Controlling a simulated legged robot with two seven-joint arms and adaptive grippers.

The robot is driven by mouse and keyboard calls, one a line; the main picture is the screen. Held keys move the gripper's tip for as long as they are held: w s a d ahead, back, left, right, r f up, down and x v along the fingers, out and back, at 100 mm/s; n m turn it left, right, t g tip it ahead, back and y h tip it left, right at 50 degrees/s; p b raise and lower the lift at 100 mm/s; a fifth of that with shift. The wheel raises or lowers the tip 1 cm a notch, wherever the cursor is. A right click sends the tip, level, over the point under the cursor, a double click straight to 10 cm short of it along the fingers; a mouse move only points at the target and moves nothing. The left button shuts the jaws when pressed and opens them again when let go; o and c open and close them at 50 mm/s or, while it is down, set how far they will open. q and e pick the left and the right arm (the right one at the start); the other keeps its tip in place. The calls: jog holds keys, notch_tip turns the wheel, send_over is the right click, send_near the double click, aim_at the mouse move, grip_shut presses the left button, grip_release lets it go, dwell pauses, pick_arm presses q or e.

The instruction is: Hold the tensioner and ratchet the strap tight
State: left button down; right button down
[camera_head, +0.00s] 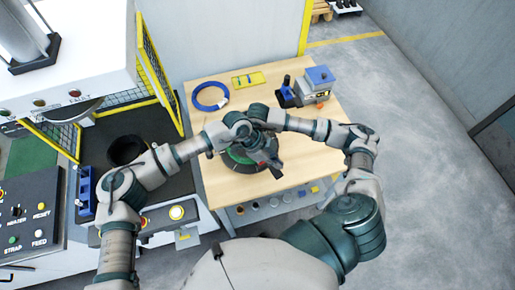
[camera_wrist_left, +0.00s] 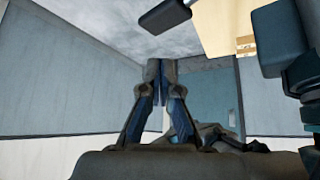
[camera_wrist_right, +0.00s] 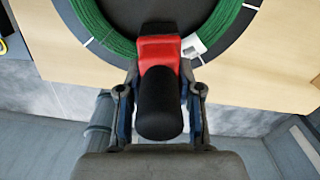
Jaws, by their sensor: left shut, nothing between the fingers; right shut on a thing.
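The coil (camera_head: 243,160) lies on the wooden table, partly hidden under my arms. In the right wrist view its green windings (camera_wrist_right: 108,30) ring a dark centre. The tensioner (camera_wrist_right: 158,50) is red with a black rounded handle and stands at the coil's near side. My right gripper (camera_wrist_right: 160,90) is shut on it, with one finger on each side of the handle. I cannot make out the strap clearly.
The wooden table (camera_head: 310,150) carries a blue ring (camera_head: 210,96), a yellow piece (camera_head: 248,80) and a blue-topped device (camera_head: 318,78) at the back. A machine with a control panel (camera_head: 27,225) stands at the left. The grey floor (camera_head: 430,180) at the right is clear.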

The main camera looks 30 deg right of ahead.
jog(key=shift+s+d+f, duration=0.1)
jog(key=shift+s+f, duration=0.05)
jog(key=shift+f, duration=0.2)
jog(key=c, duration=0.9)
grip_release()
jog(key=shift+o, duration=1)
jog(key=shift+w+d, duration=0.15)
jog(key=shift+w, duration=0.15)
jog(key=shift+s+r, duration=0.1)
